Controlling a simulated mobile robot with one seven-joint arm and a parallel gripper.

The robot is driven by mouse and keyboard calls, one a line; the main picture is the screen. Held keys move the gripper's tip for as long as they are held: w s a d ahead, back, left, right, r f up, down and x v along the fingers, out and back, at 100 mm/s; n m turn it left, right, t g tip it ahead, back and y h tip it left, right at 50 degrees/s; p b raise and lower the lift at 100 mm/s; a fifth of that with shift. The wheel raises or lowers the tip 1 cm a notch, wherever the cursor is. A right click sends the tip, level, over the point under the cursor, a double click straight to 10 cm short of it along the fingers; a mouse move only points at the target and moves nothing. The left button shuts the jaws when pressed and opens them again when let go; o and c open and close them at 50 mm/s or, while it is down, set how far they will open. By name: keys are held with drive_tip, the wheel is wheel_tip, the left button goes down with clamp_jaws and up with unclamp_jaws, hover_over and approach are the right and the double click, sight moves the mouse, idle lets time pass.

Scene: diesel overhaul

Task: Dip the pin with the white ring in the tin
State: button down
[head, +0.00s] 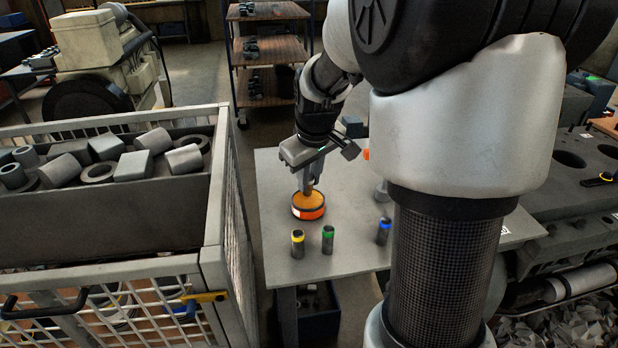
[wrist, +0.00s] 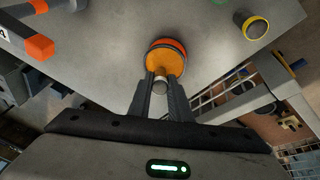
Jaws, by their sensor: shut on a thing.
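The tin (head: 308,212) is a low round orange can with a pale label and an orange-brown surface inside. It stands on the grey table and also shows in the wrist view (wrist: 166,48). My gripper (head: 308,186) points down right over the tin. In the wrist view my gripper (wrist: 160,92) is shut on a grey pin (wrist: 160,87), with a pale band just beyond its end, probably the white ring. The pin's lower end is over or in the tin; I cannot tell whether it touches the contents.
Pins with a yellow ring (head: 298,243), a green ring (head: 328,239) and a blue ring (head: 384,231) stand upright in front of the tin. An orange-ended object (wrist: 40,47) lies on the table. A mesh crate (head: 215,200) of metal parts stands left.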

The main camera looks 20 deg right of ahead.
drive_tip(key=shift+f, duration=0.45)
idle(1.1)
drive_tip(key=shift+r, duration=0.1)
drive_tip(key=shift+r+p, duration=2.35)
drive_tip(key=shift+r, duration=1.15)
